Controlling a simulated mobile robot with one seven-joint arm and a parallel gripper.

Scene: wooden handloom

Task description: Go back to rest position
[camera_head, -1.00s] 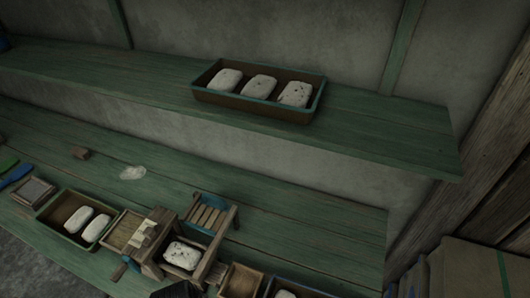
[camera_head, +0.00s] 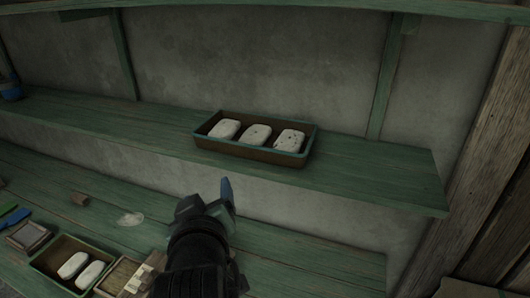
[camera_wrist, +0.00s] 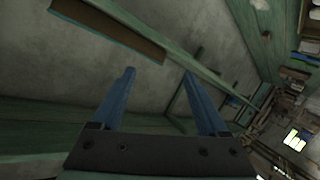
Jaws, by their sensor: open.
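My gripper (camera_head: 226,192) is raised above the lower green bench, just below and in front of the upper shelf in the head view. In the wrist view its two blue fingers (camera_wrist: 160,80) stand well apart with nothing between them. My dark arm hides part of the bench, including where the wooden device stood. The wrist view also shows the underside of a brown tray (camera_wrist: 110,28) beyond the fingers.
A tray (camera_head: 250,158) with three pale speckled blocks sits on the upper shelf (camera_head: 385,182). On the lower bench (camera_head: 320,245), a second tray (camera_head: 48,250) holds two pale blocks. A small brown block (camera_head: 80,199) and a pale patch (camera_head: 131,219) lie behind it.

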